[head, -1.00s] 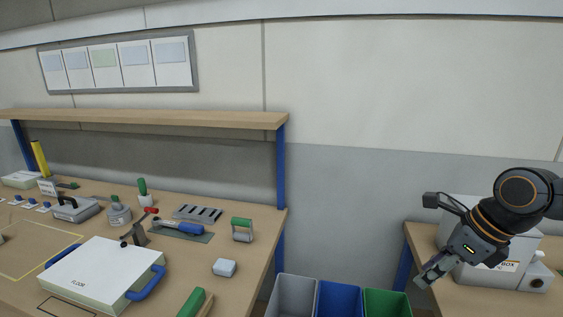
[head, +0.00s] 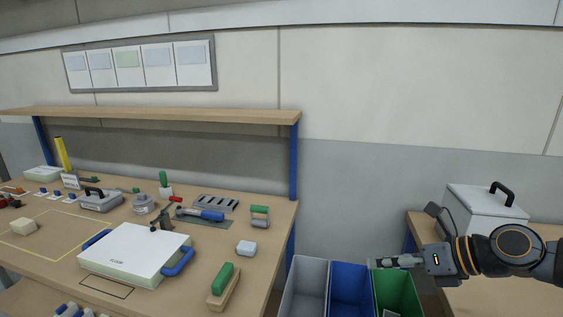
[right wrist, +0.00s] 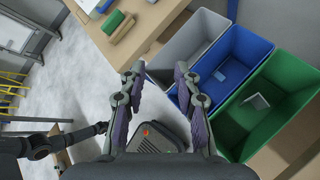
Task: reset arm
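My right gripper (head: 376,262) reaches in from the right in the head view. It is level and sits over the blue and green bins. In the right wrist view its two purple-grey fingers (right wrist: 158,72) stand apart with nothing between them, so it is open and empty. My left gripper does not show in the head view. A dark arm part with a slim end (right wrist: 75,138) at the left of the right wrist view looks like it; its fingers cannot be made out.
Grey (head: 303,291), blue (head: 351,284) and green (head: 397,288) bins stand between two tables. A white box (head: 485,205) stands on the right table. A dark case (right wrist: 155,138) lies below my right gripper.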

